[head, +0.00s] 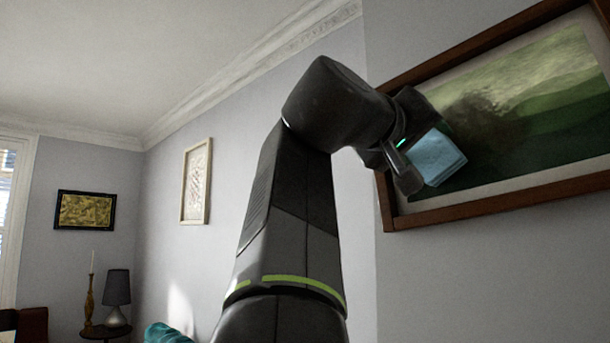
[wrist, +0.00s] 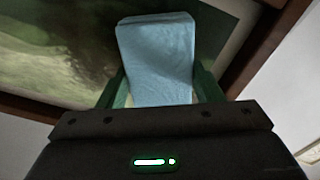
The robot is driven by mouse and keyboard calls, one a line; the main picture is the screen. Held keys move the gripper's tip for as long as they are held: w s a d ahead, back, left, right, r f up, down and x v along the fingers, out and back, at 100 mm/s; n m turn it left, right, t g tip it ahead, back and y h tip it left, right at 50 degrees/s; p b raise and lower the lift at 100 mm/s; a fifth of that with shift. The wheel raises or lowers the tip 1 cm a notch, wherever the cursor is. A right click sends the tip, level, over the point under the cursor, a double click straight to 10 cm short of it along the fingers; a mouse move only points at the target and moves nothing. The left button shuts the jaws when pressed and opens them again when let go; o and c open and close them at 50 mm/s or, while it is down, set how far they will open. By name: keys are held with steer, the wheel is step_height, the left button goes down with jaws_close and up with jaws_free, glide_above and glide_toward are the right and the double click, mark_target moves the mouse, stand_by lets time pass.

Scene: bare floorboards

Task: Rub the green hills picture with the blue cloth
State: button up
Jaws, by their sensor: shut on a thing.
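The green hills picture (head: 545,100) hangs on the wall at the right of the head view, in a brown wooden frame. It also shows in the wrist view (wrist: 60,55), behind the cloth. The blue cloth (head: 437,157) is a folded pad, held in front of the picture's lower left part. My gripper (head: 415,165) is shut on the cloth, which sticks out past the fingers in the wrist view (wrist: 155,60). I cannot tell whether the cloth touches the picture surface. The picture's left part is partly hidden by my gripper.
A small white-framed picture (head: 196,181) and a dark-framed yellow picture (head: 84,210) hang on the walls to the left. A lamp (head: 117,297) and a candlestick (head: 89,300) stand on a small table at the lower left. A teal thing (head: 167,333) shows at the bottom edge.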

mark_target(444, 136)
steer(key=shift+w+d, duration=0.15)
steer(key=shift+d, duration=0.05)
